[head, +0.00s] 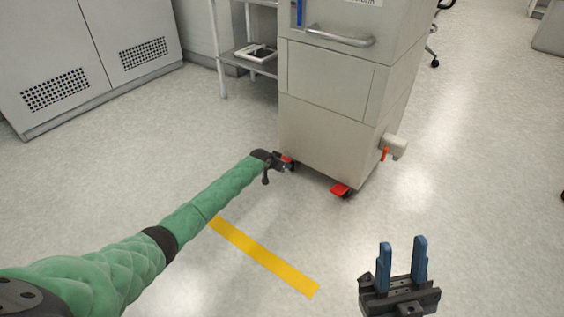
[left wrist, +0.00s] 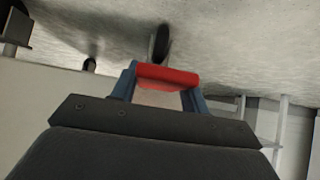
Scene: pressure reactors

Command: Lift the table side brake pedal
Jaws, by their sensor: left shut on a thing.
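A red brake pedal (head: 287,160) is at the caster on the left front corner of the grey cabinet (head: 320,138). My left gripper (head: 281,162) reaches down to it at floor level. In the left wrist view the red pedal (left wrist: 167,76) lies between the two blue fingers of my left gripper (left wrist: 165,88), which is shut on it. A second red pedal (head: 341,189) is at the right front caster, with no gripper near it. My right gripper (head: 402,266) is at the lower right, its two blue fingers apart with nothing between them.
A metal shelf rack (head: 220,60) stands behind the cabinet to the left. White cabinets with vents (head: 90,60) are at the upper left. A yellow floor stripe (head: 265,258) crosses the front floor. A spout with an orange-red handle (head: 394,147) sticks out from the cabinet's right side. The right floor is clear.

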